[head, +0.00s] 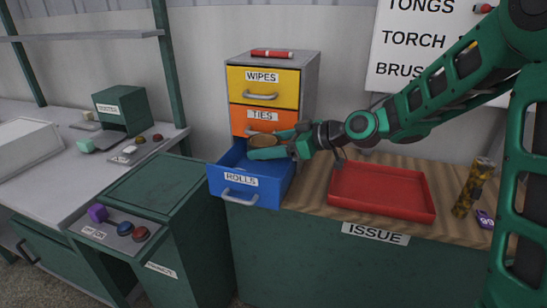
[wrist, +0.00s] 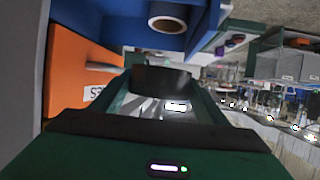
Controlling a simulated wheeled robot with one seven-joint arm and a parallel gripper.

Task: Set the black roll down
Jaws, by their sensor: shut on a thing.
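My gripper (head: 270,147) reaches from the right over the open blue drawer labelled ROLLS (head: 238,187). In the wrist view its two green fingers are shut on the black roll (wrist: 160,78), held across the fingertips. Another dark roll with a pale core (wrist: 167,18) lies inside the blue drawer in the wrist view. The held roll's underside and any contact with the drawer are hidden.
The shut orange TIES drawer (head: 258,120) and yellow WIPES drawer (head: 262,84) rise just behind my gripper. A red tray (head: 380,192) lies on the ISSUE counter to the right. A green cabinet (head: 165,195) stands to the left of the open drawer.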

